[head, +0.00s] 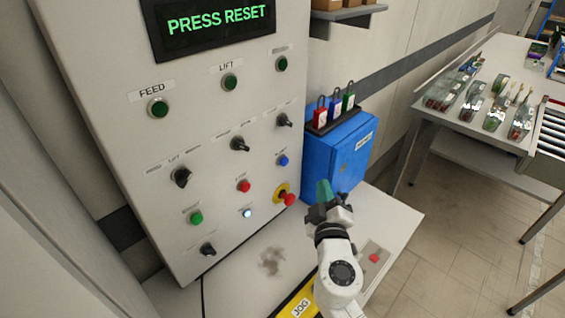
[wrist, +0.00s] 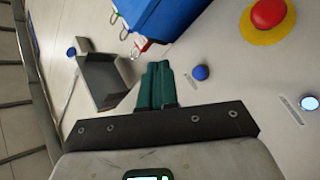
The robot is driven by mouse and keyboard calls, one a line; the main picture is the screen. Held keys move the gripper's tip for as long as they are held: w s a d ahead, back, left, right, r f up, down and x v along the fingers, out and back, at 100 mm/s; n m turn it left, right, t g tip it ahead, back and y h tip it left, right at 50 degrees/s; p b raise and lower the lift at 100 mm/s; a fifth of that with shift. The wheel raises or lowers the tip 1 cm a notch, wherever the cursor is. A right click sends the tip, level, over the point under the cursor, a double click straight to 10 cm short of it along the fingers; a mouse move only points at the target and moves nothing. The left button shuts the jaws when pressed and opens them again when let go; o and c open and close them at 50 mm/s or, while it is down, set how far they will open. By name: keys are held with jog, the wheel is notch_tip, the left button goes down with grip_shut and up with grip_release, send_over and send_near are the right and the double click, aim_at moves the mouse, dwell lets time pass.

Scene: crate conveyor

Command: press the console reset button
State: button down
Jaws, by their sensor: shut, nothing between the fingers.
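The console (head: 130,95) is a light panel whose display (head: 219,20) reads "PRESS RESET". A lit whitish-blue button (head: 247,213) is low on the panel; it also shows at the right of the wrist view (wrist: 310,103). A plain blue button (head: 282,160) sits higher and to the right. The small labels are too blurred to read, so I cannot tell which button is marked reset. My gripper (head: 324,190) is shut and empty, in front of the panel's lower right. In the wrist view its green fingers (wrist: 157,70) end left of a blue button (wrist: 200,72), apparently apart from it.
A red emergency stop on a yellow ring (head: 289,199) is close to my gripper. A red button (head: 243,186), green button (head: 196,217) and several black knobs share the panel. A blue box (head: 345,155) with padlocks stands to the right. A ledge (head: 235,285) lies below.

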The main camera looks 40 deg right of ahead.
aim_at(285, 162)
jog(key=shift+w, duration=0.1)
jog(key=w, duration=0.8)
jog(key=shift+w+a+p, duration=0.15)
jog(key=shift+w+p, duration=0.1)
jog(key=shift+p, duration=0.15)
jog(key=shift+w, duration=0.1)
dwell(1.7)
jog(key=shift+w+b, duration=0.3)
jog(key=shift+b, duration=0.05)
jog(key=shift+w+b, duration=0.35)
jog(key=shift+w, duration=0.1)
dwell(0.6)
jog(key=shift+s, duration=0.85)
